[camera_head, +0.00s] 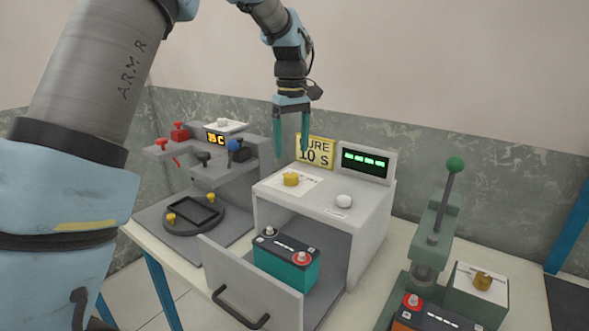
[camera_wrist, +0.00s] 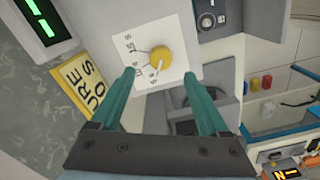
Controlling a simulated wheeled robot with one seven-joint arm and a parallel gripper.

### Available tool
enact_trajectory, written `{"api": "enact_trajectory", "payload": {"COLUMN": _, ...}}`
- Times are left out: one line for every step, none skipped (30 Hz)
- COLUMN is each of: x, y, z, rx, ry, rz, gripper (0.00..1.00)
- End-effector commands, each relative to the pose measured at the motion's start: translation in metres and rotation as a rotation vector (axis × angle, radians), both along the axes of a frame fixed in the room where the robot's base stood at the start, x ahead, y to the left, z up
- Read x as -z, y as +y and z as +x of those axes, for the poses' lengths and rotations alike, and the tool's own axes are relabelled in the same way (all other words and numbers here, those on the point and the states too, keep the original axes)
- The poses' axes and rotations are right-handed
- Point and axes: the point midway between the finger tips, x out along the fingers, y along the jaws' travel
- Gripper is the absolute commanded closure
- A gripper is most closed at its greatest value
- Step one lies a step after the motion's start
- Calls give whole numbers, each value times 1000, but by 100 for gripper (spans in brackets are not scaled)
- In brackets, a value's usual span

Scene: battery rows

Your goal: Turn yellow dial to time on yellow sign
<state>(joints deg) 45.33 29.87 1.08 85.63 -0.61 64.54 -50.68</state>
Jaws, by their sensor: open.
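The yellow dial (camera_head: 291,179) sits on a white label plate on top of the grey box with the open front. It also shows in the wrist view (camera_wrist: 161,59), with printed time marks around its left side; which mark it points to I cannot tell. The yellow sign (camera_head: 317,147) stands behind it, partly hidden by a finger, and shows "10 s" under "URE"; it shows sideways in the wrist view (camera_wrist: 83,88). My gripper (camera_head: 291,148) is open and empty, pointing down above the dial and apart from it. In the wrist view the fingertips (camera_wrist: 160,77) flank the dial's image.
On the same box are a white knob (camera_head: 344,201) and a green-lit display (camera_head: 365,161). A teal battery (camera_head: 285,260) lies inside the open drawer (camera_head: 240,283). A lever press (camera_head: 436,225) stands right, a clamp station (camera_head: 200,190) left.

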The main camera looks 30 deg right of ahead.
Motion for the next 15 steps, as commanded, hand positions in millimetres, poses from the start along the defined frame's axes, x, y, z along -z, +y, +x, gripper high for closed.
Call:
{"api": "enact_trajectory", "payload": {"x": 9, "y": 1, "z": -1, "rx": 0, "ry": 5, "rz": 5, "gripper": 22}}
{"api": "enact_trajectory", "payload": {"x": 15, "y": 1, "z": -1, "rx": 0, "ry": 3, "rz": 4, "gripper": 22}}
{"api": "enact_trajectory", "payload": {"x": 22, "y": 1, "z": -1, "rx": 0, "ry": 4, "rz": 4, "gripper": 22}}
{"api": "enact_trajectory", "payload": {"x": 28, "y": 1, "z": 0, "rx": 0, "ry": 3, "rz": 4, "gripper": 22}}
{"api": "enact_trajectory", "payload": {"x": 33, "y": 1, "z": 0, "rx": 0, "ry": 3, "rz": 3, "gripper": 22}}
{"api": "enact_trajectory", "payload": {"x": 40, "y": 1, "z": -1, "rx": 0, "ry": 4, "rz": 4, "gripper": 22}}
{"api": "enact_trajectory", "payload": {"x": 45, "y": 1, "z": -1, "rx": 0, "ry": 3, "rz": 3, "gripper": 22}}
{"api": "enact_trajectory", "payload": {"x": 49, "y": 1, "z": 0, "rx": 0, "ry": 3, "rz": 2, "gripper": 22}}
{"api": "enact_trajectory", "payload": {"x": 54, "y": 1, "z": 0, "rx": 0, "ry": 2, "rz": 2, "gripper": 22}}
{"api": "enact_trajectory", "payload": {"x": 58, "y": 1, "z": 0, "rx": 0, "ry": 2, "rz": 2, "gripper": 22}}
{"api": "enact_trajectory", "payload": {"x": 61, "y": 1, "z": 0, "rx": 0, "ry": 2, "rz": 2, "gripper": 22}}
{"api": "enact_trajectory", "payload": {"x": 64, "y": 1, "z": 0, "rx": 0, "ry": 1, "rz": 1, "gripper": 22}}
{"api": "enact_trajectory", "payload": {"x": 66, "y": 1, "z": 0, "rx": 0, "ry": 1, "rz": 0, "gripper": 22}}
{"api": "enact_trajectory", "payload": {"x": 68, "y": 1, "z": 0, "rx": 0, "ry": 1, "rz": 0, "gripper": 22}}
{"api": "enact_trajectory", "payload": {"x": 70, "y": 1, "z": 0, "rx": 0, "ry": 1, "rz": 0, "gripper": 22}}
